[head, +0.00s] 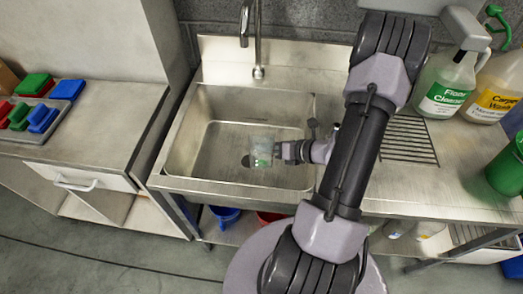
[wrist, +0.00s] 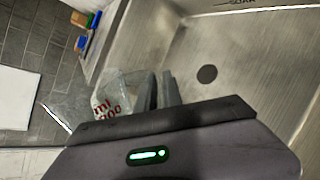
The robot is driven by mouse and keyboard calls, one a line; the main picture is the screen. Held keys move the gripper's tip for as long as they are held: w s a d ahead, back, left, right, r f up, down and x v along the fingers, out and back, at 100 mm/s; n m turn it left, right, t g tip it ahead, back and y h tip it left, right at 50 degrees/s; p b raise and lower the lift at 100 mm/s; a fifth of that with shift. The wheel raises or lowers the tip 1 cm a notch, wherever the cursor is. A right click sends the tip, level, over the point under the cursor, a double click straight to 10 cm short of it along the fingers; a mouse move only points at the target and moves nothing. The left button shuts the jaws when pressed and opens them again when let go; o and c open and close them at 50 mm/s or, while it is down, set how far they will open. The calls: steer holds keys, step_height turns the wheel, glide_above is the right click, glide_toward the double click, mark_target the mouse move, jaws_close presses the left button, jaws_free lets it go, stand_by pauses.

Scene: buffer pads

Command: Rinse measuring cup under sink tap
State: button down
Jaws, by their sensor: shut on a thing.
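The clear measuring cup (head: 262,150) is held over the basin in the head view. It also shows in the wrist view (wrist: 110,98), tilted, with red markings on its side. My gripper (head: 281,152) is shut on the cup; its fingers (wrist: 160,92) press against the cup's side in the wrist view. The steel sink (head: 215,150) lies below, with its dark drain (wrist: 207,73) visible in the wrist view. The tap (head: 258,55) rises behind the basin, and its spout end is behind and above the cup. I see no water stream.
A Floor Cleaner bottle (head: 445,85) and a Carpet bottle (head: 495,92) stand on the right counter, with a green container (head: 506,168) at the edge. A blue bucket (head: 224,215) is under the sink.

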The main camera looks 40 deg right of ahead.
mark_target(266, 143)
steer(key=r+n+t+b, duration=0.1)
steer(key=b, duration=0.1)
steer(key=r+n+t+h+b, duration=0.1)
steer(key=r+t+b, duration=0.1)
steer(key=b, duration=0.1)
steer(key=s+a+r+n+t+b, duration=0.1)
steer(key=r+n+b, duration=0.1)
steer(key=shift+s+h, duration=0.1)
steer(key=shift+h, duration=0.2)
steer(key=shift+s+a+r+n+t, duration=0.2)
steer(key=shift+r+n+t, duration=0.1)
steer(key=shift+t, duration=0.2)
steer(key=shift+s+a+r+n+t, duration=0.2)
steer(key=shift+s+a+n+t, duration=0.1)
steer(key=shift+n+t, duration=0.3)
